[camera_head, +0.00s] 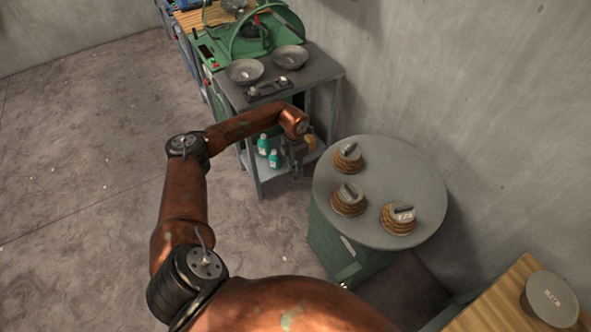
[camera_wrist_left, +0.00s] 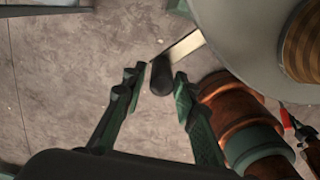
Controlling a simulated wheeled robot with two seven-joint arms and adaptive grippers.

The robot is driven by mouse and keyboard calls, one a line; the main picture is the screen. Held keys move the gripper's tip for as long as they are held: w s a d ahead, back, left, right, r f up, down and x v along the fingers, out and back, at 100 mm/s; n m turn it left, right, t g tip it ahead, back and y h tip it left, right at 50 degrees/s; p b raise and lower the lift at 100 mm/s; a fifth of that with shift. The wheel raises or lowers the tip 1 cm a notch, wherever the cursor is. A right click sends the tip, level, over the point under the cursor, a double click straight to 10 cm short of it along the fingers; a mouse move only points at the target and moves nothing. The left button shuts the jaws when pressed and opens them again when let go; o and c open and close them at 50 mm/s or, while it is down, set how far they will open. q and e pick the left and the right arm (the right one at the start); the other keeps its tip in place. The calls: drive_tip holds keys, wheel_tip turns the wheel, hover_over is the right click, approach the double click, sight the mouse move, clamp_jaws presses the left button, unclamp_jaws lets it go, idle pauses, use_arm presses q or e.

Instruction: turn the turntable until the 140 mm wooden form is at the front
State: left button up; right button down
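The round grey turntable (camera_head: 335,215) stands on a green base. Three stepped wooden forms sit on it: one at the back (camera_head: 347,163), one at the left (camera_head: 348,207) and one at the right front (camera_head: 398,228). Each has a grey top with a dark bar; the labels are too small to read. My left gripper (camera_head: 293,160) is beside the turntable's left edge. In the left wrist view its fingers (camera_wrist_left: 160,75) are open, with a black handle (camera_wrist_left: 161,78) on a pale flat bar (camera_wrist_left: 184,46) between them in the picture; contact cannot be told. My right gripper is out of view.
A grey metal table (camera_head: 325,72) with two bowls (camera_head: 244,71) (camera_head: 290,56) stands behind my left gripper; green bottles (camera_head: 263,145) sit on its lower shelf. A wooden surface (camera_head: 490,308) with a grey round object (camera_head: 550,300) is at lower right. The left floor is clear.

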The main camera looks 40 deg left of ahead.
use_arm(q)
drive_tip(key=shift+o, duration=1)
drive_tip(key=shift+r, duration=0.1)
wheel_tip(320, 180, up, 12)
drive_tip(key=shift+d, duration=0.1)
